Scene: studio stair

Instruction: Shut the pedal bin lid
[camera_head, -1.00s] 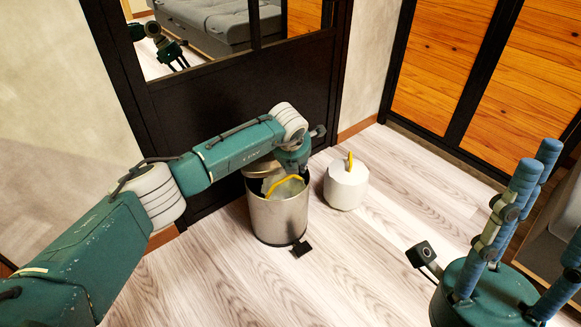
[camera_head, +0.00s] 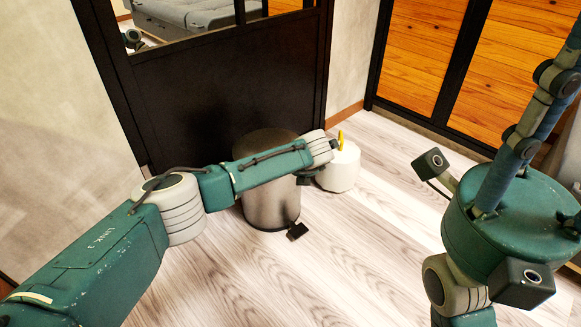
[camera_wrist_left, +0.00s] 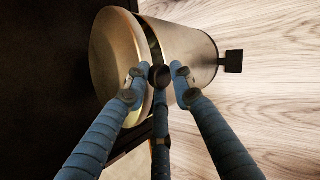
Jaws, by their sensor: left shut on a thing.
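The pedal bin (camera_head: 272,205) stands upright on the floor against the dark panel, its black pedal (camera_head: 298,231) towards me. Its round lid (camera_head: 265,143) is tilted low over the opening. In the left wrist view the lid (camera_wrist_left: 112,52) shows as a pale disc, with a narrow dark gap between it and the bin body (camera_wrist_left: 187,50). My left gripper (camera_wrist_left: 158,77) is shut on the lid at its edge. In the head view my left arm hides this grip. My right gripper (camera_head: 510,165) is at the right, well away from the bin; its fingertips are out of frame.
A white container (camera_head: 340,170) with a yellow handle stands just right of the bin, close to my left wrist. The dark panel (camera_head: 200,105) is directly behind the bin. The wooden floor (camera_head: 355,245) in front and to the right is clear.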

